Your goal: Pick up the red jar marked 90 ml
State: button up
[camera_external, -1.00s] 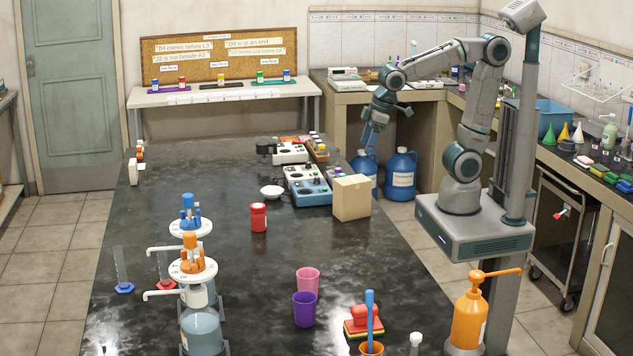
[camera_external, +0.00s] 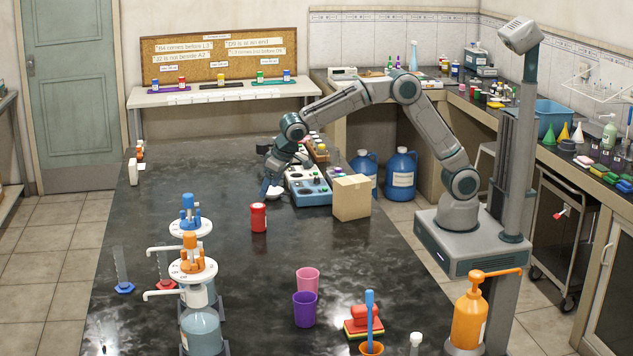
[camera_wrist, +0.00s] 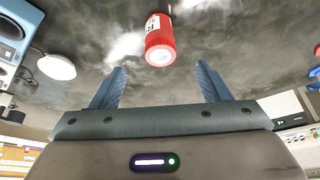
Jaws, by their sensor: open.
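The red jar (camera_external: 258,217) stands upright on the black bench, near its middle. In the wrist view the red jar (camera_wrist: 160,42) shows at top centre with a white label; the writing on it is too small to read surely. My gripper (camera_external: 268,190) is low over the bench, behind the jar and slightly right of it in the external view. In the wrist view my gripper (camera_wrist: 160,78) has its two blue fingers wide apart and nothing between them. The jar lies beyond the fingertips, roughly in line with the gap, apart from both fingers.
A white bowl (camera_wrist: 56,67) is close to my gripper, partly hidden in the external view. Blue-and-white instruments (camera_external: 308,188) and a cardboard box (camera_external: 351,197) stand to the right. Pink (camera_external: 307,280) and purple (camera_external: 304,309) cups stand nearer. The bench left of the jar is clear.

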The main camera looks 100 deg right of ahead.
aim_at(262, 206)
jog(key=p+x, duration=0.1)
jog(key=x, duration=0.7)
jog(key=shift+f, duration=0.2)
jog(key=shift+p+x, duration=0.85)
jog(key=shift+x, duration=1.85)
jog(key=shift+s+a, duration=0.15)
jog(key=c, duration=1.1)
